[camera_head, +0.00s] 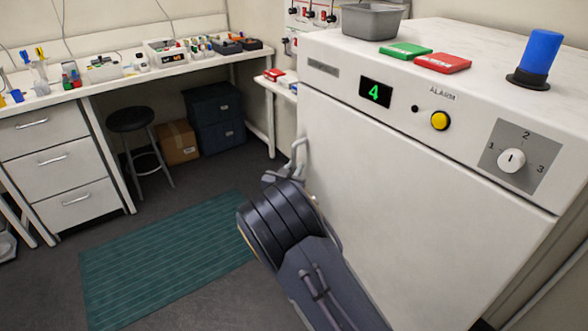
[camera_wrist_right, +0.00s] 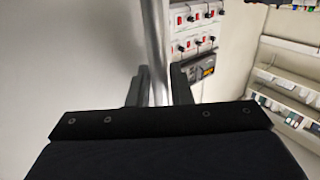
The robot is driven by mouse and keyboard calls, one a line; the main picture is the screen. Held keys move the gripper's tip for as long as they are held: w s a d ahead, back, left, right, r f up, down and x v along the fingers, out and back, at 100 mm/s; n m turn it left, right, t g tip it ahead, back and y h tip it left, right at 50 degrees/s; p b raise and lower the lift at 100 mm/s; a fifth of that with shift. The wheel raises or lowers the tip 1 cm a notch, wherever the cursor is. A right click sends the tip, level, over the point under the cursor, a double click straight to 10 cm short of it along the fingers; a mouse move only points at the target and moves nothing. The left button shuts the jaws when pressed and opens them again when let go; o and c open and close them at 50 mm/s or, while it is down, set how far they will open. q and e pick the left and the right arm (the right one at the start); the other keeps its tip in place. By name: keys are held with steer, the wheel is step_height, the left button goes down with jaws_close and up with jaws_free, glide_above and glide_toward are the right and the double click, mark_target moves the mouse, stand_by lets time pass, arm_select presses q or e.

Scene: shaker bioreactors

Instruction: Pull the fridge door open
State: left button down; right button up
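The fridge (camera_head: 330,75) is a white cabinet at the right in the head view, and its door (camera_head: 400,200) looks closed under the control panel. A grey bar handle (camera_head: 300,147) stands at the door's left edge, partly hidden behind my right arm. The handle also runs upright through the right wrist view (camera_wrist_right: 157,50). My right gripper (camera_wrist_right: 159,85) has one dark finger on each side of the handle, both against it, so it looks shut on it. My left gripper is not in view.
A green mat (camera_head: 160,265) lies on open floor left of the fridge. A black stool (camera_head: 132,120), boxes (camera_head: 178,142) and a workbench (camera_head: 120,85) stand farther back. A grey bin (camera_head: 372,22) and a blue-topped item (camera_head: 540,50) stand on the fridge.

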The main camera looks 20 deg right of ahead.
jaws_close()
